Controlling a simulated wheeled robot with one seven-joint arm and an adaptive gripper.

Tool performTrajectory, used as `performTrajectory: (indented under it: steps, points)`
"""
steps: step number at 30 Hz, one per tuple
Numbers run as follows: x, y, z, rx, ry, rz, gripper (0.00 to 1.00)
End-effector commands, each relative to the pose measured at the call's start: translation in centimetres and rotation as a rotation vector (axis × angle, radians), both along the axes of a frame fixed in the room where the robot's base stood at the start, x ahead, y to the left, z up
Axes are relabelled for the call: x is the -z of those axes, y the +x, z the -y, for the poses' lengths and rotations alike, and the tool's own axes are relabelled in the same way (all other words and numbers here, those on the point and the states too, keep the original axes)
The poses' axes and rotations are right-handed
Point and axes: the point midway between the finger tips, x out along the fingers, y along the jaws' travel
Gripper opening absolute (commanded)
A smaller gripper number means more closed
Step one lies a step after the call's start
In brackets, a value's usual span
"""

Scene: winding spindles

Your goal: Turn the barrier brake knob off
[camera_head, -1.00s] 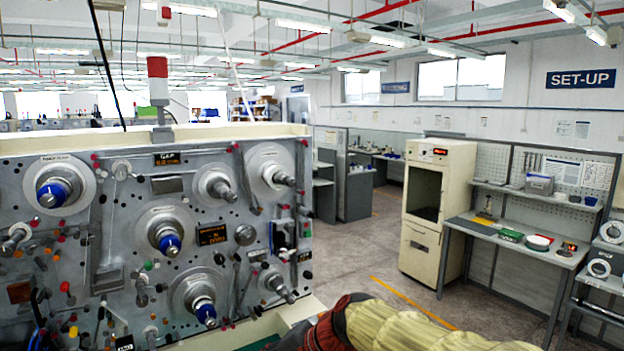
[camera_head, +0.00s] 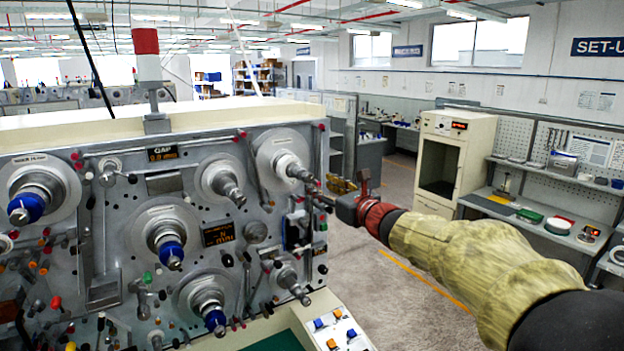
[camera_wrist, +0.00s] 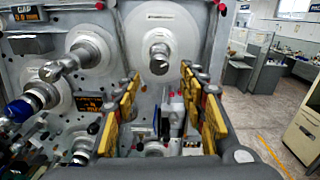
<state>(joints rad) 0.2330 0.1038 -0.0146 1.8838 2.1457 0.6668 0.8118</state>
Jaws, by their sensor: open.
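The machine's grey panel (camera_head: 120,240) carries several spindles, knobs and small levers. I cannot tell which knob is the barrier brake knob; no readable label marks it. My gripper (camera_head: 325,192) is at the panel's right edge, near the upper right spindle (camera_head: 292,168). In the wrist view its yellow-padded fingers (camera_wrist: 160,105) are spread apart with nothing held. Between and beyond them show a dark switch box (camera_wrist: 172,122) with red-tipped levers and the large spindle disc (camera_wrist: 158,50) above. The dark box also shows in the head view (camera_head: 297,230), below the gripper.
A small control box (camera_head: 338,328) with blue and orange buttons juts out at the panel's lower right. Several spindles with blue ends (camera_head: 168,250) stick out on the left.

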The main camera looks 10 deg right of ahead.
Motion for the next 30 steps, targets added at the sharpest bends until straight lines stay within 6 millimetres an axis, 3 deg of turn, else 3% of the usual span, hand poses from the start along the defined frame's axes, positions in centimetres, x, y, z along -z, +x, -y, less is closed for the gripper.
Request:
performTrajectory:
  steps: [13,25,30]
  points:
    - [0.0,5.6,-1.9,-0.002,-0.004,-0.001,0.42]
    - [0.1,6.3,-2.1,-0.001,-0.004,-0.001,0.42]
    - [0.1,6.3,-2.1,-0.001,-0.004,-0.001,0.33]
